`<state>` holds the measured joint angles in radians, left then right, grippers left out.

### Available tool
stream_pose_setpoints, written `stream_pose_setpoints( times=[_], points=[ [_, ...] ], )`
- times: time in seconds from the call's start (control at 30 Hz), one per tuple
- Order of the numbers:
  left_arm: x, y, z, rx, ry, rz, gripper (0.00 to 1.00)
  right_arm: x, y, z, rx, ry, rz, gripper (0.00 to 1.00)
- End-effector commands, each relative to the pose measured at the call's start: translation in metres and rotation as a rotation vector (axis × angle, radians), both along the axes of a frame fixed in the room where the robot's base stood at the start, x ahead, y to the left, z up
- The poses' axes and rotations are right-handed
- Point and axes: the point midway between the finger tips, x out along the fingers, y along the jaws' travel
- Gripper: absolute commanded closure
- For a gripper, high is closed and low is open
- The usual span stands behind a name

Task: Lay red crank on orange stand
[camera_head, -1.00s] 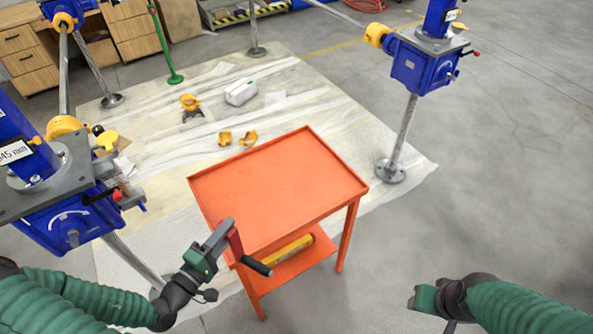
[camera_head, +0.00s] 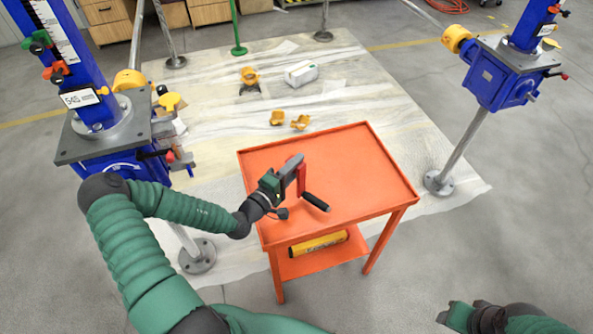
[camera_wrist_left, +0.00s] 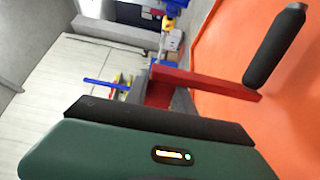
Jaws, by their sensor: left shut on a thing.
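The orange stand (camera_head: 340,155) is a two-level metal table with a rimmed top, in the middle of the head view. My left gripper (camera_head: 294,168) is shut on the red crank (camera_head: 301,180) and is over the left front part of the stand's top. The crank has a red arm and a black handle (camera_head: 315,202) that points toward the front right. In the left wrist view the red arm (camera_wrist_left: 205,82) and black handle (camera_wrist_left: 274,46) show against the orange top. I cannot tell whether the crank touches the top. My right gripper (camera_head: 447,316) is at the lower right, its fingers unclear.
A blue screw jack (camera_head: 100,130) stands at the left, close to my left arm, and another (camera_head: 500,75) at the right. A yellow case (camera_head: 318,243) lies on the stand's lower shelf. Yellow parts (camera_head: 290,120) lie on the floor sheet behind. The stand's top is otherwise clear.

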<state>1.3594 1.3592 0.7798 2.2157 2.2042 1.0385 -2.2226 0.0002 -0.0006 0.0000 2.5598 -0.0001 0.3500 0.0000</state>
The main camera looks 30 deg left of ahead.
Motion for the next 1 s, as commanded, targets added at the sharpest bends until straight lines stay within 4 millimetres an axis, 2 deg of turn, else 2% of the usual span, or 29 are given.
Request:
stream_pose_setpoints(
  times=[0.03,0.13,0.47,0.5,0.63,1.0],
  points=[
    [0.0,0.0,-0.012,-0.004,-0.001,0.003,1.0,0.0,0.0,-0.005,0.0,0.001,0.0,0.56],
    [0.0,0.0,-0.022,-0.001,-0.002,0.001,1.0,0.0,0.0,-0.007,0.0,0.001,0.0,0.56],
    [0.0,-0.002,-0.023,0.003,0.0,-0.001,1.0,0.0,0.0,-0.006,0.0,0.001,0.0,0.56],
    [-0.001,-0.001,-0.026,0.002,0.004,0.0,0.68,0.0,0.0,-0.006,0.0,0.001,0.0,0.56],
    [-0.001,0.0,-0.026,0.001,0.003,0.0,0.5,0.0,0.0,-0.006,0.0,0.001,0.0,0.56],
    [-0.003,0.0,-0.023,0.002,0.003,0.0,0.48,0.0,0.0,-0.006,0.0,0.001,0.0,0.56]
  ],
)
